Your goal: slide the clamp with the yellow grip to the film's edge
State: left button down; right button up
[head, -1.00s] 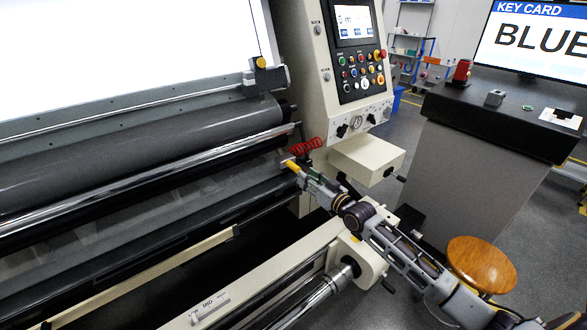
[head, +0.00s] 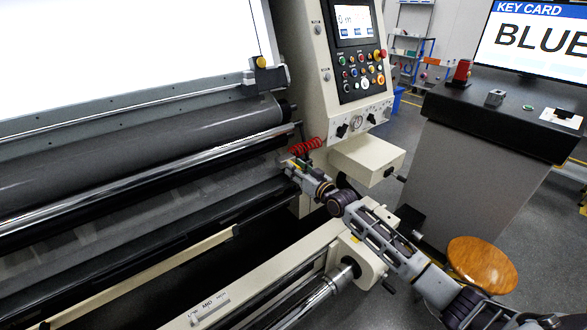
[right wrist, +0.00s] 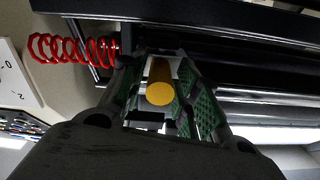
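The yellow grip (right wrist: 160,82) shows end-on in the right wrist view, between the green-padded fingers of my right gripper (right wrist: 168,95). Dark gaps show on both sides of it, so the gripper looks open around it. In the head view my right gripper (head: 296,172) is at the right end of the rollers and mostly covers this yellow grip. The clamp's body is hidden. A second yellow knob (head: 260,62) sits on a grey block at the lower right of the bright panel. The film's edge is not clear. My left gripper is not in view.
A red coiled cable (head: 305,146) hangs just above my right gripper. A cream box (head: 366,157) and control panel (head: 360,75) stand to the right. Metal rollers (head: 150,178) run left. A lower cream beam (head: 250,282) and a wooden stool (head: 482,265) are nearer.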

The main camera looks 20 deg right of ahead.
jog(key=shift+x, duration=0.8)
grip_shut()
